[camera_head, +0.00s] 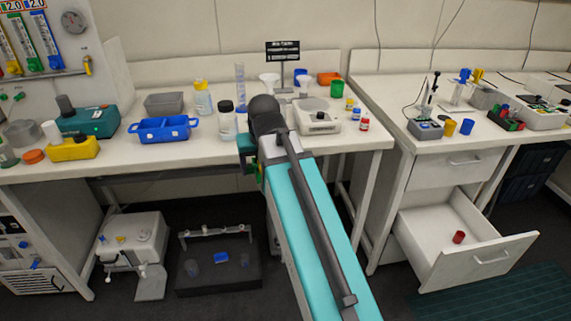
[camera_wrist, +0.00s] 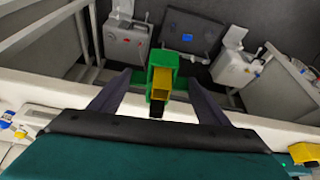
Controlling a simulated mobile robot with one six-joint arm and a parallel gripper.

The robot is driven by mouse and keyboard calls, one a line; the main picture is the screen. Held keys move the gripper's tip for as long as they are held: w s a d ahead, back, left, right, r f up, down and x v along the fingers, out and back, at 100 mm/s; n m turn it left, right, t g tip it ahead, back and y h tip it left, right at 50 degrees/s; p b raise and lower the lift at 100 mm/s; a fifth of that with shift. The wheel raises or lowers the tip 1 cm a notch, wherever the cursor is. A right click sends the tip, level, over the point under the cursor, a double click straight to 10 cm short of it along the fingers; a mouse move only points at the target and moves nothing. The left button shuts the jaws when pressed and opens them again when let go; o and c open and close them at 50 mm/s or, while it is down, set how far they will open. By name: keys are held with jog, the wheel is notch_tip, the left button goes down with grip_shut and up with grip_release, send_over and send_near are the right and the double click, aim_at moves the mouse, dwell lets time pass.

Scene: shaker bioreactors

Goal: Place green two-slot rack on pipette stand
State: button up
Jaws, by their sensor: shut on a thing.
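My gripper (camera_wrist: 159,78) is shut on a green block-like rack (camera_wrist: 164,58) with a yellow piece in it, seen between the two dark fingers in the wrist view. Its slots cannot be made out clearly. In the head view, my gripper (camera_head: 250,158) is mostly behind my arm at the front edge of the left bench, and a bit of green (camera_head: 258,171) shows there. On the right bench, a small stand with blue and yellow tops (camera_head: 464,92) looks like the pipette stand, though I cannot be sure. The gripper is far to its left.
A grey-blue device with a black upright (camera_head: 426,128) and blue and yellow cups stand on the right bench. A red-green rack (camera_head: 507,119) is further right. An open drawer (camera_head: 445,226) juts out below. Blue tray (camera_head: 163,131) and bottles crowd the left bench.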

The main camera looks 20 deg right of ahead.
jog(key=s+a+r+n, duration=0.1)
jog(key=a, duration=0.5)
jog(key=shift+a+r+n+y, duration=0.2)
jog(key=shift+a+n+y, duration=0.1)
jog(key=shift+n, duration=0.1)
jog(key=shift+s, duration=0.15)
